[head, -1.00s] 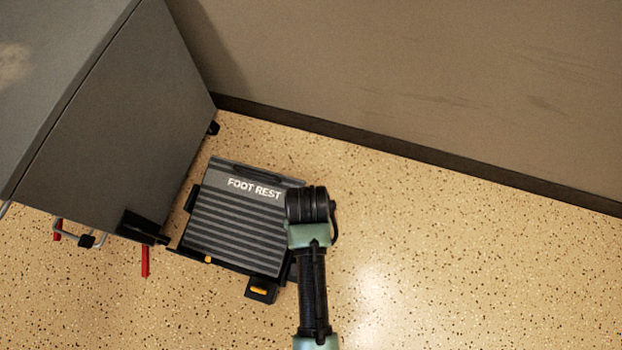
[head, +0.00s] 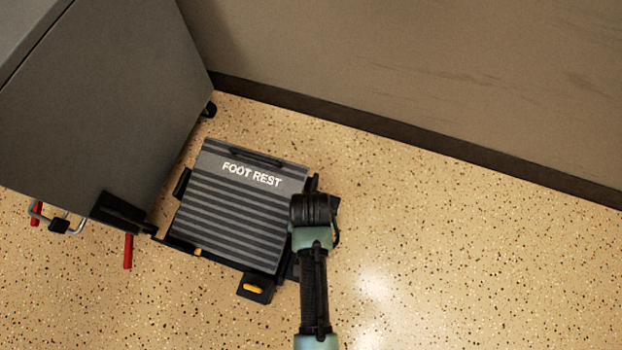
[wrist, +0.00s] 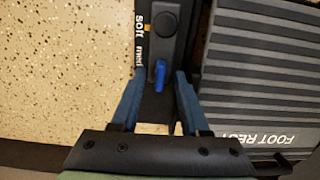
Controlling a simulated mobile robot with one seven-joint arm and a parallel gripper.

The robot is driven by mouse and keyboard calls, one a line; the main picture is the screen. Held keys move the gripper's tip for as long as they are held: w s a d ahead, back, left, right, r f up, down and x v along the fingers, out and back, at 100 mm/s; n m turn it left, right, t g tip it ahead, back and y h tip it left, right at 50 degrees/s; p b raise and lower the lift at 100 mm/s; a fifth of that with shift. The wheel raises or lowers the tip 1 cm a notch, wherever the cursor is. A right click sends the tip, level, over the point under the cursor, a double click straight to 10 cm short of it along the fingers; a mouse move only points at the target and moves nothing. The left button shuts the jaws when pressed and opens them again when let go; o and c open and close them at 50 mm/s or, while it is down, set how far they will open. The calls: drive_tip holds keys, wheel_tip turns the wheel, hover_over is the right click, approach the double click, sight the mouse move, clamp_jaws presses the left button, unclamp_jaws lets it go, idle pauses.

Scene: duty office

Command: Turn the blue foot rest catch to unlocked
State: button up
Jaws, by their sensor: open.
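The foot rest (head: 238,222) is a dark grey ribbed plate on the floor, also at the right of the wrist view (wrist: 262,75). The blue catch (wrist: 160,76) is a small lever on the dark strip along the foot rest's side. It points roughly along the strip, toward the gripper. My gripper (wrist: 160,75) is open, its blue fingers on either side of the catch, with small gaps visible. I cannot tell their height over the strip. In the head view my arm hides the catch and the fingers.
A dark round knob (wrist: 166,22) with "soft" and "med" lettering sits farther along the strip. A yellow piece (head: 253,287) sits at the foot rest's front corner. A grey cabinet (head: 110,110) with red parts (head: 128,251) stands left. A wall (head: 430,80) runs behind; speckled floor right is clear.

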clamp_jaws()
idle(0.3)
